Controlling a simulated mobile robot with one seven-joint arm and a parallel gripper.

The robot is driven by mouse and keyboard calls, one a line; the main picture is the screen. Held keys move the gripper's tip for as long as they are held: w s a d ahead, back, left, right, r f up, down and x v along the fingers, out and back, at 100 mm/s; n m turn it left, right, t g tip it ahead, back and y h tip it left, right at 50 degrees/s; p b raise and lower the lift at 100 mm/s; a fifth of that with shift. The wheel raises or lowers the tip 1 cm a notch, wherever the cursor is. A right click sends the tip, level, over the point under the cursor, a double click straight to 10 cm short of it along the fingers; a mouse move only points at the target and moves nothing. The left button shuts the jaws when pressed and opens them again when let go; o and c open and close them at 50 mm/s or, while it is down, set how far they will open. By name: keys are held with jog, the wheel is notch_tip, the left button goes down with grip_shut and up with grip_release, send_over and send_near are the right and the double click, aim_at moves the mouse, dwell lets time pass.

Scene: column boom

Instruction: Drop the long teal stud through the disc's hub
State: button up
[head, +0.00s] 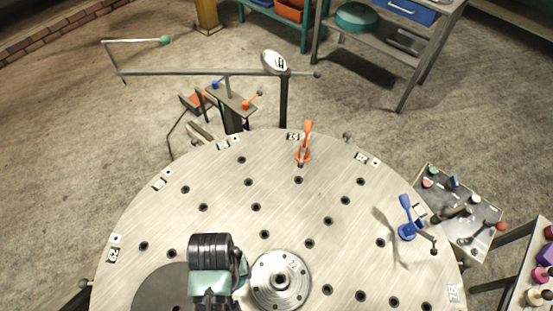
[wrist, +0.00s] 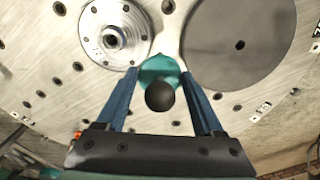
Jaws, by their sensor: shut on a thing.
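In the wrist view my gripper (wrist: 163,76) has its two blue fingers shut on the teal stud (wrist: 158,67). A dark round end (wrist: 160,97) of the stud faces the camera, and its far end and length are hidden by this end-on view. The pale metal disc (wrist: 93,28) lies on the table at the upper left of the wrist view, with its raised round hub (wrist: 113,38) open at the centre. The stud appears beside the disc, not over the hub. In the head view the disc (head: 264,295) lies right of my arm, which hides the gripper and stud.
The round metal table (head: 215,222) has many small holes. A dark round plate (wrist: 240,20) lies right of the stud in the wrist view. An orange clamp (head: 304,145) and a blue clamp (head: 406,220) stand near the rim. A side tray (head: 470,210) holds small parts.

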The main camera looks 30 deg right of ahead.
jog(key=s+d+r+m+p, duration=0.3)
jog(key=d+r+m+p, duration=0.1)
jog(key=d+m+p, duration=0.55)
jog(key=shift+m, duration=0.35)
jog(key=f+b, duration=0.5)
jog(key=b, duration=0.1)
jog(key=shift+s+d+f+b, duration=0.1)
jog(key=shift+d+f+b, duration=0.2)
jog(key=shift+f+b, duration=0.1)
jog(key=shift+f, duration=0.6)
dwell(0.7)
jog(key=shift+f+b, duration=1.55)
jog(key=shift+f, duration=1.45)
dwell(1.4)
